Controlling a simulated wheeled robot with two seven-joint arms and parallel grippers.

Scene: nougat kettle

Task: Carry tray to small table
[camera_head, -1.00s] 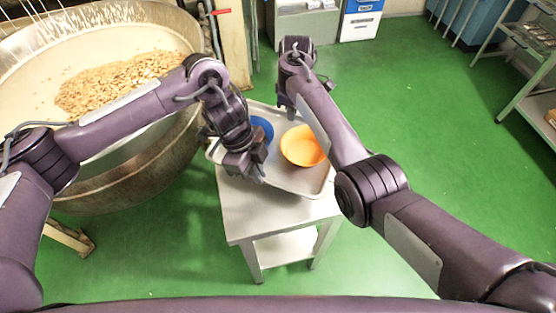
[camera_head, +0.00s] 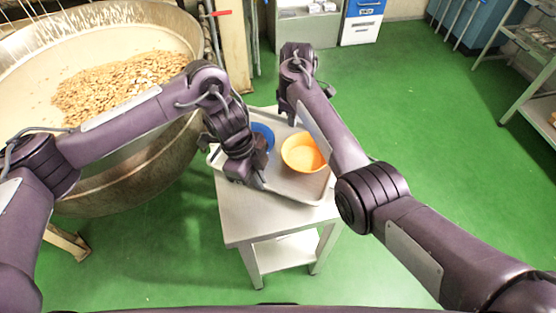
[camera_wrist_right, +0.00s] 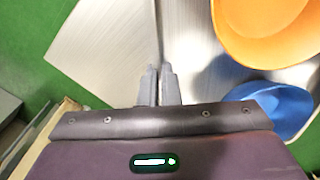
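The metal tray (camera_head: 290,188) is over the small table (camera_head: 245,215); I cannot tell whether it touches the top. It carries an orange bowl (camera_head: 303,153) and a blue bowl (camera_head: 264,134), which my left wrist partly hides. My left gripper (camera_head: 256,182) is at the tray's near-left rim, and its fingers appear shut on it. My right gripper (camera_wrist_right: 158,84) is shut on the tray's rim in the right wrist view, with the bowls to its right. In the head view my right arm hides its fingers at the tray's far side.
A large kettle (camera_head: 165,170) filled with nuts stands close on the left. A shelf rack (camera_head: 535,105) stands at the right, and white and blue drawers (camera_head: 362,22) are at the back. The green floor (camera_head: 420,110) to the right is open.

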